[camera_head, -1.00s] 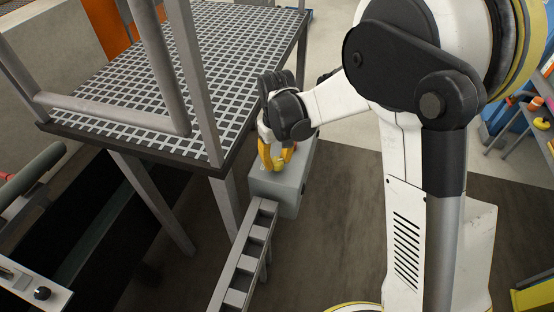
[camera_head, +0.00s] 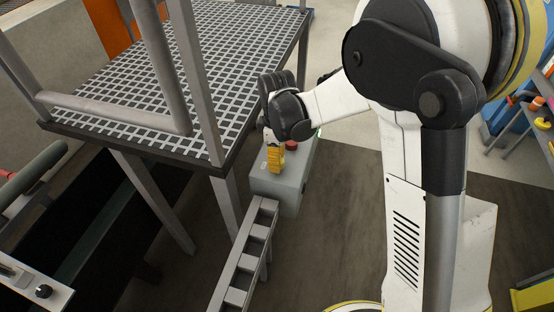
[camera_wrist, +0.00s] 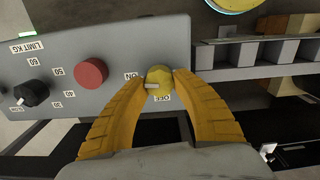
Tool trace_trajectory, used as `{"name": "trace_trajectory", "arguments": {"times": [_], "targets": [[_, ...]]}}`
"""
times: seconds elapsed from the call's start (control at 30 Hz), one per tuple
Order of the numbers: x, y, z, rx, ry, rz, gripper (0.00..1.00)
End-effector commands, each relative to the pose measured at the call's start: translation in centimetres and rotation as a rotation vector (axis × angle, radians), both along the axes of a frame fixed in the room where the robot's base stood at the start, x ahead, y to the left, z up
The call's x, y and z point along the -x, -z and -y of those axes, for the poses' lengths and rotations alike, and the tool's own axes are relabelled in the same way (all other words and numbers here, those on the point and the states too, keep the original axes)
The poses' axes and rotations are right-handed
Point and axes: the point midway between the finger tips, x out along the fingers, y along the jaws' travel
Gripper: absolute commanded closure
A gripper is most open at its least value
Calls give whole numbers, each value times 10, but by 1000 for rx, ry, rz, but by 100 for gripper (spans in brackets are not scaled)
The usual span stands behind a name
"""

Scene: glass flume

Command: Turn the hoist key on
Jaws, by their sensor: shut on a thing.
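The hoist key (camera_wrist: 158,81) is a yellow round knob with a pale pointer mark on the grey control box (camera_wrist: 70,62). In the wrist view its mark points left, towards the ON label (camera_wrist: 133,76); the OFF label (camera_wrist: 162,98) is just below the knob. My gripper (camera_wrist: 160,86) has its two yellow fingers shut on the knob from both sides. In the head view my gripper (camera_head: 275,160) reaches down onto the box (camera_head: 287,193); its fingers are seen edge-on and hide the key.
A red button (camera_wrist: 91,72) and a black LIMIT KG dial (camera_wrist: 32,93) sit beside the key. A small green patch (camera_head: 319,133) shows at the box's far end. A grated platform (camera_head: 190,65) stands left of my arm, and a ladder-like rail (camera_head: 245,255) runs below the box.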

Motion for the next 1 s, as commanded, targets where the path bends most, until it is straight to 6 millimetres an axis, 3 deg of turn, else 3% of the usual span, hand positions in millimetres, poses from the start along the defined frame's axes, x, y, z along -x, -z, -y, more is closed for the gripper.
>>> {"name": "trace_trajectory", "arguments": {"times": [0.3, 0.8, 0.83, 0.87, 0.9, 1.0], "targets": [[1, 0, 0, 0, -104, -1, 98], [1, 0, 0, 0, -120, -1, 98], [1, 0, 0, 0, -120, -1, 62], [1, 0, 0, 0, -120, -1, 53], [1, 0, 0, 0, -120, -1, 45], [1, 0, 0, 0, -120, -1, 45]]}}
